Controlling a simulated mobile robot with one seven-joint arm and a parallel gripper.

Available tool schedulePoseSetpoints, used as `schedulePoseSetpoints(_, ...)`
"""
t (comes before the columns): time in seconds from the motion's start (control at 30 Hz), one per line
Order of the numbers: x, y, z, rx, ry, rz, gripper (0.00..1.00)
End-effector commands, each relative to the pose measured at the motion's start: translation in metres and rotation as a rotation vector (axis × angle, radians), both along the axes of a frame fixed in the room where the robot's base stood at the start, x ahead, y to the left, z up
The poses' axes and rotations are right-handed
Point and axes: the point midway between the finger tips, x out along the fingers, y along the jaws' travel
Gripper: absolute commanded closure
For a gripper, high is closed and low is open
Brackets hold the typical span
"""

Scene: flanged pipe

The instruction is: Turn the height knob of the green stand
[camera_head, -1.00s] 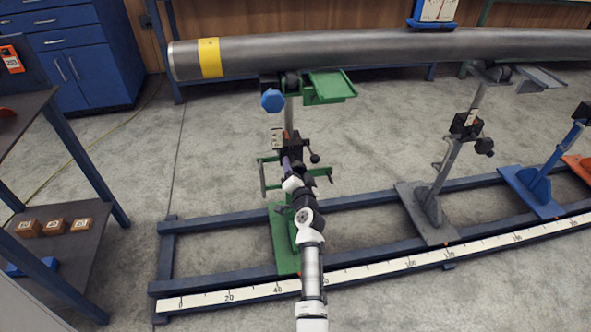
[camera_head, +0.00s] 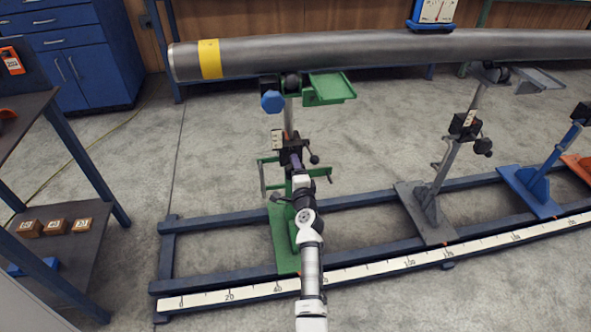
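The green stand (camera_head: 284,248) stands on the blue floor frame, left of the other stands. Its post carries a dark clamp block (camera_head: 290,142) with a small white label on its left. A black knob (camera_head: 314,159) sticks out to the block's right, probably the height knob. A blue faceted knob (camera_head: 272,102) is higher up, near the roller under the pipe. My gripper (camera_head: 297,160) is at the front of the block, left of and slightly below the black knob. Its fingers are small and dark against the block, so their opening and any contact are unclear.
The long grey pipe (camera_head: 375,50) with a yellow band lies across the stands. A grey stand (camera_head: 425,212) and a blue stand (camera_head: 533,190) are to the right. A dark shelf (camera_head: 62,245) with small brown blocks is at left. Green side bars flank the post.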

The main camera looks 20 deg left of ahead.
Motion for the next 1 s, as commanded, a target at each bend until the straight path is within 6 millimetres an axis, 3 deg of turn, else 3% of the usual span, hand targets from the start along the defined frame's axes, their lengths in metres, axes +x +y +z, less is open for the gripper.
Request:
schedulePoseSetpoints(0.67, -0.0005, -0.0001, -0.0015, 0.053, 0.038, 0.000, 0.61)
schedulePoseSetpoints(0.7, -0.0005, -0.0001, -0.0015, 0.053, 0.038, 0.000, 0.35)
schedulePoseSetpoints(0.87, -0.0003, -0.0001, -0.0011, 0.052, 0.037, 0.000, 0.16)
schedulePoseSetpoints(1.0, -0.0002, -0.0001, -0.0008, 0.052, 0.037, 0.000, 0.16)
